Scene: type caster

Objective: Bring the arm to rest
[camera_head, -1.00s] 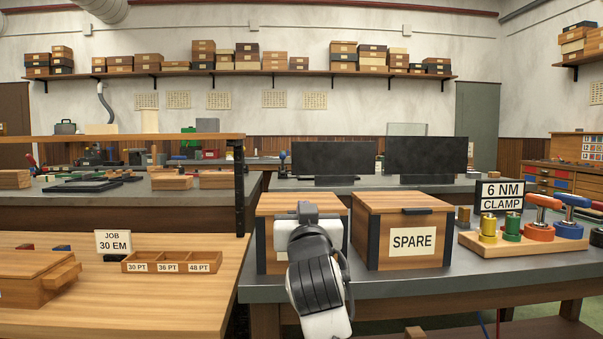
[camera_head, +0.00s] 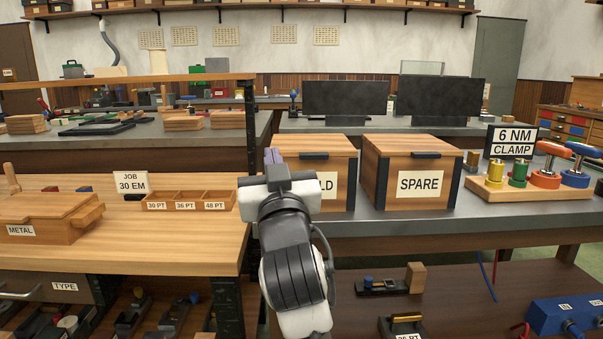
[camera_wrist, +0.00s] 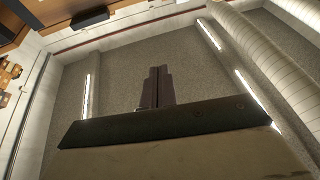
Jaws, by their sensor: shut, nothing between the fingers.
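My arm rises from the bottom middle of the head view, with its white and black wrist in front of the left wooden box (camera_head: 311,150). My gripper (camera_head: 273,156) shows only as small purplish fingertips above the wrist, by the box's left side. In the wrist view the two dark fingers (camera_wrist: 158,86) lie together, shut and empty. They point up towards the ceiling (camera_wrist: 200,75). Nothing is seen touching them.
The left box's label is partly hidden by my wrist, leaving "LD". The SPARE box (camera_head: 415,180) stands to its right, then the clamp rack (camera_head: 520,190). A compartment tray (camera_head: 190,199) and the METAL box (camera_head: 45,215) are on the left bench. Lower shelves hold tools.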

